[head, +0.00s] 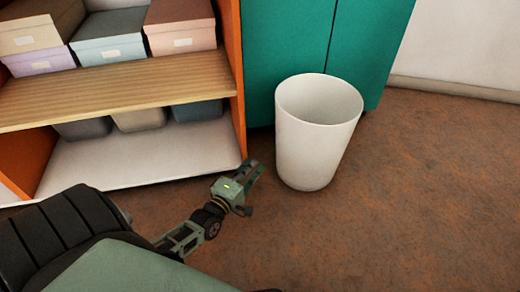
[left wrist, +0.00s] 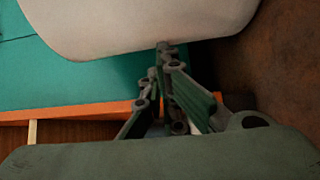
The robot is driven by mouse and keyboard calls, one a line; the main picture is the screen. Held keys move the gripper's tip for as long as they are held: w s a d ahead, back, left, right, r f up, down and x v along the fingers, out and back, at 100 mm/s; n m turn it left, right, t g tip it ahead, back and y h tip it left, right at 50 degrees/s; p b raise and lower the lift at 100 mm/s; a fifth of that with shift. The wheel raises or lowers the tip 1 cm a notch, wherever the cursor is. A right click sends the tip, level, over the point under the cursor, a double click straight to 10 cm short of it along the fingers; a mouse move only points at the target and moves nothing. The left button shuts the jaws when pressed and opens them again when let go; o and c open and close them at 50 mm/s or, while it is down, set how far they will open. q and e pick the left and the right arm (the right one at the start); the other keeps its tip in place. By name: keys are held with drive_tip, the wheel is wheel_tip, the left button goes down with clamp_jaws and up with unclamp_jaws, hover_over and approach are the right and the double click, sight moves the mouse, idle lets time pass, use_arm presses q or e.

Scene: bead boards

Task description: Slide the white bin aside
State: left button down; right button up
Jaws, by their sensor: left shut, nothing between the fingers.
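The white bin (head: 318,140) stands upright on the brown floor in front of the teal cabinet, open at the top and looking empty. In the left wrist view the bin's pale wall (left wrist: 140,22) fills the upper part, just beyond the fingers. My left gripper (head: 254,170) is shut and empty, low to the left of the bin. In the left wrist view its closed fingertips (left wrist: 168,50) lie at the lower edge of the bin; I cannot tell whether they touch it. My right gripper is not in view.
The teal cabinet (head: 290,45) stands right behind the bin. An orange shelf unit (head: 120,92) with several storage boxes stands to the left, its edge close to my left gripper. The floor (head: 440,190) to the right of the bin is clear up to the white wall.

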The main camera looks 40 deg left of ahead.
use_arm(q)
drive_tip(key=w+b, duration=0.5)
drive_tip(key=w, duration=0.4)
drive_tip(key=shift+a, duration=0.3)
drive_tip(key=shift+w+r, duration=0.1)
